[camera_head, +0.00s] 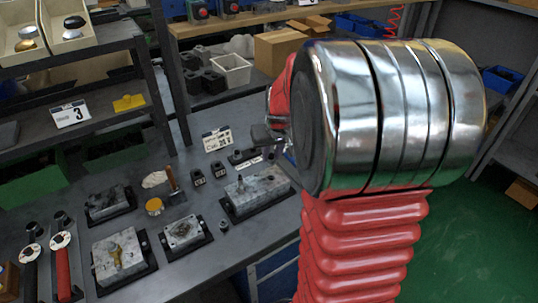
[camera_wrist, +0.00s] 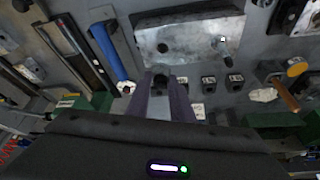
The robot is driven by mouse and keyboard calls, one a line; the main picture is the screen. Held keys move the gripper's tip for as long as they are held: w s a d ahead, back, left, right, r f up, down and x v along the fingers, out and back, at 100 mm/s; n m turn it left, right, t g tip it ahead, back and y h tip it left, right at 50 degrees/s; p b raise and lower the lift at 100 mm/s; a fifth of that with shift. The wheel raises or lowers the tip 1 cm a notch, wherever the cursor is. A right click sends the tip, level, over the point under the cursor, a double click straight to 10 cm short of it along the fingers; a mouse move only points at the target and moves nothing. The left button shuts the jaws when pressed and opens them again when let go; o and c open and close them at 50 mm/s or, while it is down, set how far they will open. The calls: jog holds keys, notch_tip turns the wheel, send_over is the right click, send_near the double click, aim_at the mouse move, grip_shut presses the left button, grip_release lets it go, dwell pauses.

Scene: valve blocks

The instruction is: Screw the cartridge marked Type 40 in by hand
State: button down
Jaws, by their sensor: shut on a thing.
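My gripper (camera_wrist: 172,100) is shut on a small dark piece (camera_wrist: 161,83), which looks like a cartridge; no marking on it is readable. In the head view my gripper (camera_head: 270,138) is small and partly hidden behind my arm, over the back of the bench. Small black holders with white labels (camera_wrist: 208,83) stand beside it; they also show in the head view (camera_head: 198,176). A grey valve block (camera_wrist: 185,38) lies above the fingertips in the wrist view, apart from the held piece. It has an open hole and a metal fitting (camera_wrist: 223,44) standing up. It also shows in the head view (camera_head: 258,194).
More valve blocks (camera_head: 118,258) lie on the bench at the left and middle. A wooden-handled tool (camera_wrist: 284,94) and a blue-handled tool (camera_wrist: 110,50) lie near my gripper. My arm covers much of the right side.

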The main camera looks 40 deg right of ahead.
aim_at(272, 165)
jog(key=shift+m, duration=0.5)
jog(key=shift+m+h, duration=0.3)
jog(key=shift+m, duration=0.1)
jog(key=shift+f, duration=2.4)
jog(key=shift+f, duration=0.9)
jog(key=shift+m+g+h, duration=0.35)
jog(key=shift+m+g, duration=0.05)
jog(key=shift+m, duration=0.85)
jog(key=shift+m+g+h, duration=0.35)
jog(key=shift+m+g, duration=0.05)
jog(key=shift+m, duration=0.85)
jog(key=shift+w+a+f+m, duration=0.1)
jog(key=shift+m, duration=0.3)
jog(key=shift+w+m+g+h, duration=0.1)
jog(key=shift+m+g+h, duration=0.3)
jog(key=shift+m, duration=0.85)
jog(key=shift+m+g+h, duration=0.1)
jog(key=shift+m+g, duration=0.6)
jog(key=shift+m, duration=0.55)
jog(key=m+g, duration=0.1)
jog(key=m, duration=0.2)
jog(key=m+g, duration=0.1)
jog(key=m, duration=0.1)
jog(key=shift+w+m, duration=0.15)
jog(key=shift+m, duration=0.25)
jog(key=m+g+y, duration=0.1)
jog(key=m, duration=0.4)
jog(key=shift+w+g+y, duration=0.1)
jog(key=shift+g+y, duration=0.3)
